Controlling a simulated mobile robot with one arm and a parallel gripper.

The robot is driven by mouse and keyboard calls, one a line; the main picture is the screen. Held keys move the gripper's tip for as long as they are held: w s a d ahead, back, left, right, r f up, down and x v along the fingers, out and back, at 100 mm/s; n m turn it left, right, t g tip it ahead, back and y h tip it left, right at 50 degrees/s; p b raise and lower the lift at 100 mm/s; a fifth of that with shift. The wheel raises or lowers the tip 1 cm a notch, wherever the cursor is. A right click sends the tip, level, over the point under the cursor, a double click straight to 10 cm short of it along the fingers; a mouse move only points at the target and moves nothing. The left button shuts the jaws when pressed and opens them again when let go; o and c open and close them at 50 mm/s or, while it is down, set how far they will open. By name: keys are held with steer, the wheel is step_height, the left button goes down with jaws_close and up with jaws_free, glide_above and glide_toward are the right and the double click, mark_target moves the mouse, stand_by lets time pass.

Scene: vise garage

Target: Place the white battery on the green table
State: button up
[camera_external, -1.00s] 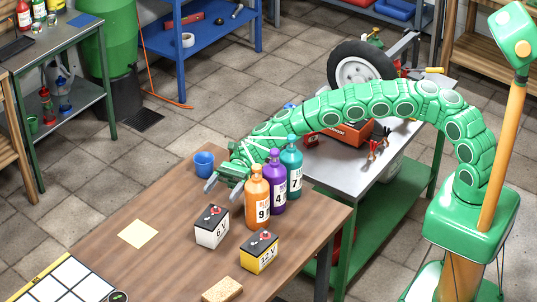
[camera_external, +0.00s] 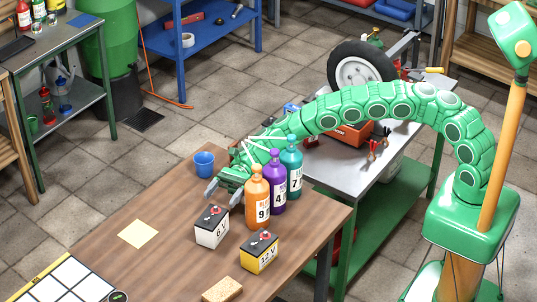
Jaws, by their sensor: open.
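The white battery (camera_external: 211,230), with a dark top and red cap, stands upright on the brown wooden table. My gripper (camera_external: 222,196) is open and empty, just behind and above the white battery, left of the orange bottle. It appears apart from the battery. A table with green legs and a green lower shelf (camera_external: 385,212) has a grey metal top (camera_external: 348,165) and stands behind the wooden table to the right. My arm reaches across above it.
An orange bottle (camera_external: 257,200), purple bottle (camera_external: 277,190) and teal bottle (camera_external: 294,172) stand close by my gripper. A yellow battery (camera_external: 259,252), blue cup (camera_external: 204,163) and sponge (camera_external: 222,290) are on the wooden table. A red toolbox (camera_external: 345,135) and wheel (camera_external: 358,66) occupy the metal top.

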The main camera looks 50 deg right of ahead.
mark_target(219, 208)
step_height(219, 208, down, 3)
steer(key=shift+s+a+f, duration=0.1)
steer(key=shift+s+a, duration=0.05)
steer(key=shift+a, duration=0.35)
steer(key=shift+s+a+f, duration=0.1)
steer(key=shift+a, duration=0.9)
steer(key=shift+c, duration=0.5)
steer(key=shift+r, duration=0.1)
jaws_close()
